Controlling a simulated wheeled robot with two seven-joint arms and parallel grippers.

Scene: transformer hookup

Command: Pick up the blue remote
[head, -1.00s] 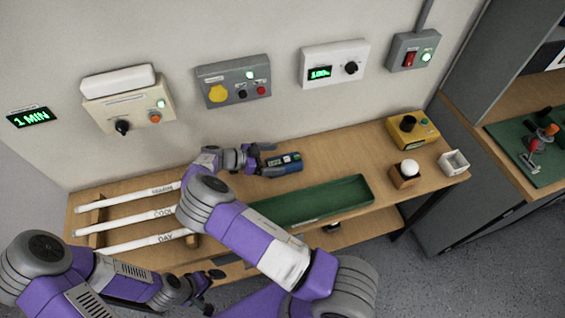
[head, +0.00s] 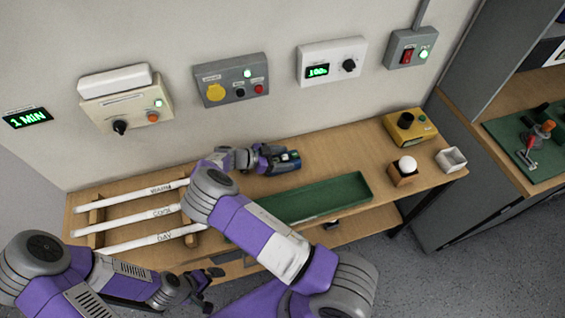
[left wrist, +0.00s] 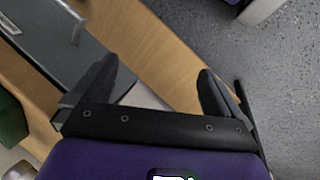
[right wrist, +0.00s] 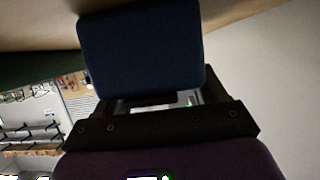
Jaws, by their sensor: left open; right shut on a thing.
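The blue remote (head: 287,160) lies near the back of the wooden table, behind the green tray, partly hidden by my right gripper. My right gripper (head: 274,158) is shut on its left end. In the right wrist view the remote (right wrist: 143,55) fills the space ahead of the fingers, close to the table surface. I cannot tell whether it is clear of the table. My left gripper (head: 207,287) is open and empty, low in front of the table's front edge; its two spread fingers show in the left wrist view (left wrist: 157,78).
The green tray (head: 345,190) lies in front of the remote. Three white labelled tubes (head: 155,210) rest on a wooden rack at left. A yellow box (head: 409,127), a wooden block with a white ball (head: 404,170) and a white cup (head: 451,160) stand at right. Control boxes line the wall.

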